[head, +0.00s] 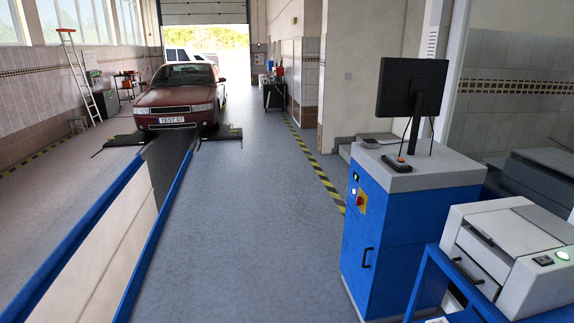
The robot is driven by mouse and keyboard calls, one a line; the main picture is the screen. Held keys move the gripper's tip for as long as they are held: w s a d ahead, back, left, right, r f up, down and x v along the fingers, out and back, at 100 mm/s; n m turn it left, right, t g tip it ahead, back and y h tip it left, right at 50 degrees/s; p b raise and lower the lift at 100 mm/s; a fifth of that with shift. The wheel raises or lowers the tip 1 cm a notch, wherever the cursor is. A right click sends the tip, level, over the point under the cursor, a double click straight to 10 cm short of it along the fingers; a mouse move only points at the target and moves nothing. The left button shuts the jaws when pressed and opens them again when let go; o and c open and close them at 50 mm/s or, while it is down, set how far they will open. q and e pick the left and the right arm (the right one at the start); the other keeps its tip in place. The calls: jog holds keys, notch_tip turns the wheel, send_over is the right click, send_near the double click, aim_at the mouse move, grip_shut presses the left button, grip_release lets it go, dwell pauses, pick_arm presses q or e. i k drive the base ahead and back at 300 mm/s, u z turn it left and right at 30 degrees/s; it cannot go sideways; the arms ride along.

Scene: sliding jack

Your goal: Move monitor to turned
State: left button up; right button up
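A black monitor (412,88) stands on a dark stand on top of a blue cabinet (385,235) with a grey top, at the right of the head view. Its plain dark back, with the stand arm in front of it, seems to face me, tilted a little. A cable hangs from it. Neither of my grippers shows in the head view.
A small device with a red button (399,163) lies on the cabinet top. A white printer (510,248) sits on a blue stand at the lower right. A long pit with blue edges (155,235) runs toward a red car (181,97). Grey floor (250,220) between pit and cabinet is clear.

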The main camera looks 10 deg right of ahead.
aim_at(400, 80)
jog(key=i, duration=3.5)
jog(key=z, duration=1.5)
